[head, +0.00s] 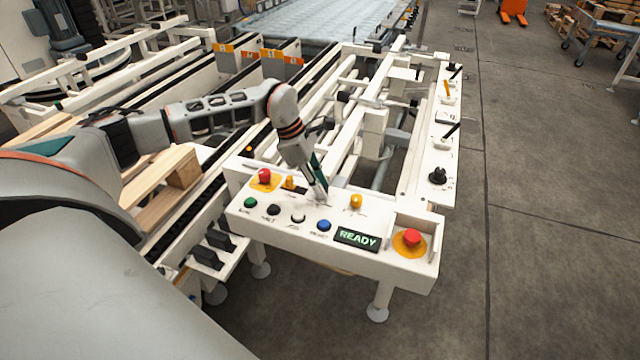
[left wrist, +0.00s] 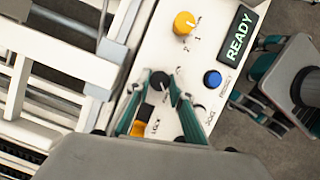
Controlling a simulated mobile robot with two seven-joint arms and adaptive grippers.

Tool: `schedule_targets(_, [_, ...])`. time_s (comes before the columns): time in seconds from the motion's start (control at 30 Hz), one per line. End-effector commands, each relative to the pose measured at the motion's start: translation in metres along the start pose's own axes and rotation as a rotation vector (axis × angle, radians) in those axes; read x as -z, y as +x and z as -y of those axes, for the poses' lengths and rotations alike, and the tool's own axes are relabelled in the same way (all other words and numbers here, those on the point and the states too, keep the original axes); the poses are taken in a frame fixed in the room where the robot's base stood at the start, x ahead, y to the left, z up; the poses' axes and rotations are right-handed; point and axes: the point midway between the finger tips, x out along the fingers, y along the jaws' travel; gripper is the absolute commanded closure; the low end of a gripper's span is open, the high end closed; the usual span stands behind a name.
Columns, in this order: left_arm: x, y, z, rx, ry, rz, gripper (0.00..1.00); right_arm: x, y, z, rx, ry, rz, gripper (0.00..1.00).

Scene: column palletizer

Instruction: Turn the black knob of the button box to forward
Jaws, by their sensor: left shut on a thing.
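The white button box (head: 384,254) stands at the front of the conveyor frame. My left gripper (head: 322,194) reaches down to its top from behind and to the left. In the left wrist view my left gripper (left wrist: 160,92) has its teal fingers around the black knob (left wrist: 158,82), shut on it. The fingers and arm hide this knob in the head view. The way the knob points cannot be read. A yellow knob (head: 356,201) sits to its right, and another yellow knob (head: 290,183) to its left.
A row of buttons, green (head: 250,202), black (head: 273,210), white (head: 298,217) and blue (head: 323,225), runs along the box's front beside the READY display (head: 357,239). Red stop buttons stand left (head: 265,175) and right (head: 411,237).

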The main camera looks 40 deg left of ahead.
Motion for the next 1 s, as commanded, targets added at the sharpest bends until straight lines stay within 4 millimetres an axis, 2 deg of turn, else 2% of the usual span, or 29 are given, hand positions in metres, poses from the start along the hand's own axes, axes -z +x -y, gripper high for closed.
schedule_targets(0.03, [0.001, 0.000, 0.000, -0.001, 0.001, -0.001, 0.71, 0.000, 0.000, 0.000, 0.000, 0.000, 0.000, 0.66])
schedule_targets(0.07, [0.001, 0.000, 0.000, -0.001, 0.001, -0.001, 0.63, 0.000, 0.000, 0.000, 0.000, 0.000, 0.000, 0.66])
schedule_targets(0.1, [0.001, 0.000, 0.000, -0.001, 0.001, -0.001, 0.62, 0.000, 0.000, 0.000, 0.000, 0.000, 0.001, 0.66])
schedule_targets(0.4, [0.000, 0.000, 0.000, -0.001, 0.000, 0.000, 0.62, -0.002, 0.001, -0.001, -0.002, -0.001, 0.002, 0.66])
schedule_targets(0.53, [0.000, -0.008, 0.000, -0.002, 0.000, 0.000, 0.62, -0.002, 0.000, -0.001, -0.001, -0.001, 0.002, 0.66])
schedule_targets(0.67, [0.000, -0.029, -0.001, -0.004, 0.000, 0.000, 0.62, -0.002, 0.000, 0.000, 0.000, -0.001, 0.002, 0.66])
schedule_targets(1.0, [0.000, -0.095, -0.001, -0.004, 0.001, 0.000, 0.62, -0.002, 0.000, 0.000, 0.000, 0.000, 0.003, 0.66])
